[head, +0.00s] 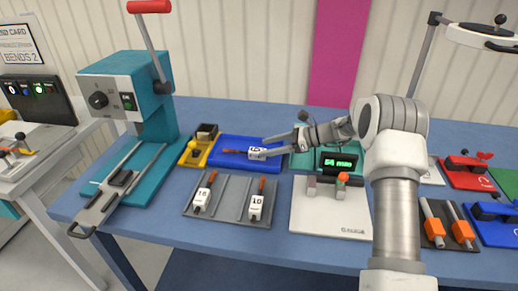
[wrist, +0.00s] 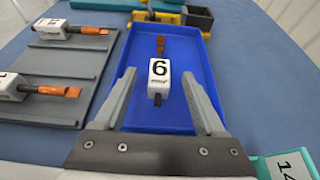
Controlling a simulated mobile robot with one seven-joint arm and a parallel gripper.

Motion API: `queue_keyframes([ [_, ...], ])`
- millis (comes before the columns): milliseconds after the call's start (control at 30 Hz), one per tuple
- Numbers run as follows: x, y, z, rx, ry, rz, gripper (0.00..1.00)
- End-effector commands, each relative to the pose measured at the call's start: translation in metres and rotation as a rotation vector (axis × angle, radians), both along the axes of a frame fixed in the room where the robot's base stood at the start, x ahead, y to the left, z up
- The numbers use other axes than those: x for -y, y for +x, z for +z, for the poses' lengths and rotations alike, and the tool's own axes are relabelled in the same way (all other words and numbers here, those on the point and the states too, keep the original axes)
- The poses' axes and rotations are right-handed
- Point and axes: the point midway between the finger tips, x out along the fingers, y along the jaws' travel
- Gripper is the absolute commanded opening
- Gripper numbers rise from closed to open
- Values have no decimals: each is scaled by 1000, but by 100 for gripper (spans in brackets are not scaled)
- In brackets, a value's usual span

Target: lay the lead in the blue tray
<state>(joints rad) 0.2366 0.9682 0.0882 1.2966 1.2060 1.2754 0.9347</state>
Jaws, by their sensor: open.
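The lead, a white block (wrist: 158,72) with a brown-orange tip and a short dark end, lies in the blue tray (wrist: 195,45). The white block also shows in the head view (head: 257,153), inside the blue tray (head: 222,142), tip to the left. My gripper (wrist: 159,78) is open over the tray, one finger on each side of the block with a gap at both sides. It also shows in the head view (head: 268,147), reaching in from the right.
A grey rack (head: 230,207) with two other labelled leads stands in front of the tray. A yellow fixture (head: 195,153) is left of it, beside a teal press (head: 130,95). A white gauge (head: 330,210) stands to the right, with red, orange and blue fixtures farther right.

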Motion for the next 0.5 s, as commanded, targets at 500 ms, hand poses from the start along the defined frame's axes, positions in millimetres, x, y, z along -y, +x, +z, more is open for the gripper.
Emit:
queue_keyframes([
  [500,105,-20,45,2,-1,-2,72],
])
